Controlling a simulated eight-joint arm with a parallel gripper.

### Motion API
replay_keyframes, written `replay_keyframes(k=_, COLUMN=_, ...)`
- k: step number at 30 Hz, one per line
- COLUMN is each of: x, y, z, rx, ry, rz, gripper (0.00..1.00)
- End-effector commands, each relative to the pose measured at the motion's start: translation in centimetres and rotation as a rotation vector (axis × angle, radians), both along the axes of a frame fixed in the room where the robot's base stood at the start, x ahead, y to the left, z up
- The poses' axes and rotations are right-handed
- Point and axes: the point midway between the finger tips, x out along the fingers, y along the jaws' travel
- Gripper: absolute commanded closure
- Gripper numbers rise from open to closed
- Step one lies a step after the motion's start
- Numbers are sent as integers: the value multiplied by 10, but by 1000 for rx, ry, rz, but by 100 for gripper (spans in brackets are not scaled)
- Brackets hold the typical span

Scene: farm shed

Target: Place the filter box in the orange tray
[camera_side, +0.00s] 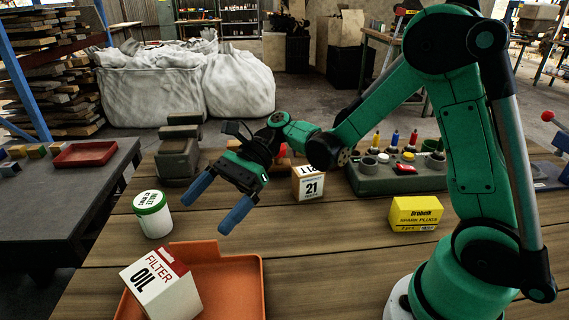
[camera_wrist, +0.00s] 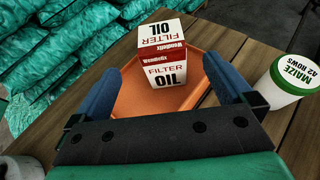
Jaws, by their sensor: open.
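The filter box (camera_side: 160,285), white with a red band and "FILTER OIL" lettering, stands at the left part of the orange tray (camera_side: 232,290). In the wrist view the box (camera_wrist: 165,72) has orange tray floor (camera_wrist: 130,101) around its near side and flanks. Its top overlaps the far rim in the picture, and its base is partly hidden, so I cannot tell if all of it rests on the floor. My gripper (camera_side: 203,217) is open and empty, with blue fingers apart, above and behind the tray. In the wrist view the box appears between the fingers but apart from them.
A white jar with a green lid (camera_side: 152,214) stands behind the tray, close to my gripper. A white and orange box marked 21 (camera_side: 308,184), a yellow spark plug box (camera_side: 415,213) and a green tool holder (camera_side: 370,180) stand farther right. Bare planks lie right of the tray.

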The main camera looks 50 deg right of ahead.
Motion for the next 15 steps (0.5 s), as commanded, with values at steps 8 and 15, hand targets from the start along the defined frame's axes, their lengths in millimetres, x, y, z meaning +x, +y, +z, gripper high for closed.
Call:
replay_keyframes(k=8, x=-9, y=-13, z=6, rx=-266, ry=-315, rz=50, gripper=0)
replay_keyframes(k=15, x=-37, y=-57, z=7, rx=-826, ry=-900, rz=393, gripper=0)
